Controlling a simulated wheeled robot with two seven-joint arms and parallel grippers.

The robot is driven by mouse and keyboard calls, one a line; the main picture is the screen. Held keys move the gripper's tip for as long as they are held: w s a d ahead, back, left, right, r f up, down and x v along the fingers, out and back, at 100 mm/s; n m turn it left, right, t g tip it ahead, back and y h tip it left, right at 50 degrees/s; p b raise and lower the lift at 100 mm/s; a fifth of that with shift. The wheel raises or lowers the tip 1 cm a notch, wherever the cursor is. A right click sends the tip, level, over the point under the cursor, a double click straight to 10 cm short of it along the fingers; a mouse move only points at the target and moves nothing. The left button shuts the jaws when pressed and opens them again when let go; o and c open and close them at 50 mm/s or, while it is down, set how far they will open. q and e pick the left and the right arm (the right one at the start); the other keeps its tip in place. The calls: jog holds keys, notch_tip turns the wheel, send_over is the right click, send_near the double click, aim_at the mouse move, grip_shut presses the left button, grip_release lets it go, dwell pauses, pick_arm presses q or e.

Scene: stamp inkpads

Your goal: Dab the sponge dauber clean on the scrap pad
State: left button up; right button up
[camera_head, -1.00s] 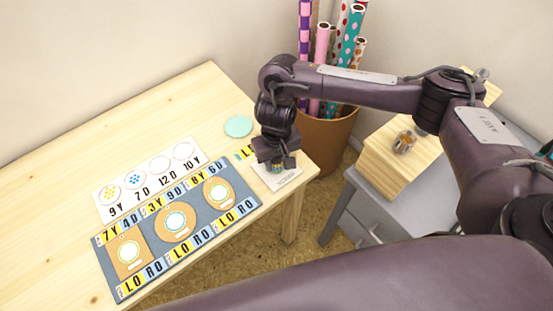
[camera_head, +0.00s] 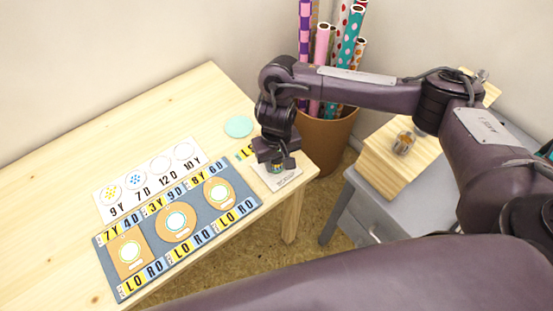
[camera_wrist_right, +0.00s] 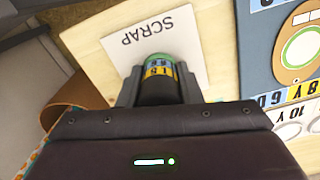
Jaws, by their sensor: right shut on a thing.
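The sponge dauber (camera_wrist_right: 158,76) has a dark body, a yellow label band and a green-blue end. My right gripper (camera_wrist_right: 158,88) is shut on it, with one finger on each side. In the right wrist view the dauber's end lies over the white scrap pad (camera_wrist_right: 185,32), marked SCRAP. In the head view my right gripper (camera_head: 275,160) is low over the scrap pad (camera_head: 289,182) at the table's right corner. I cannot tell whether the dauber touches the pad. My left gripper is out of view.
A blue-grey mat (camera_head: 155,228) with several round-marked cards and lettered strips lies left of the pad. A white sheet with circles (camera_head: 122,206) lies behind it. A teal disc (camera_head: 239,127) lies near the back edge. A bin of rolls (camera_head: 325,140) and a wooden block (camera_head: 385,160) stand right.

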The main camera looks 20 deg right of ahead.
jog(key=shift+s+f+p, duration=0.1)
jog(key=shift+p, duration=0.2)
dwell(1.0)
jog(key=shift+r+p, duration=0.65)
jog(key=shift+p, duration=0.4)
notch_tip(320, 180, up, 5)
jog(key=p, duration=0.6)
jog(key=shift+f, duration=0.25)
jog(key=shift+f, duration=0.15)
jog(key=shift+f+b, duration=0.9)
jog(key=shift+f, duration=1.2)
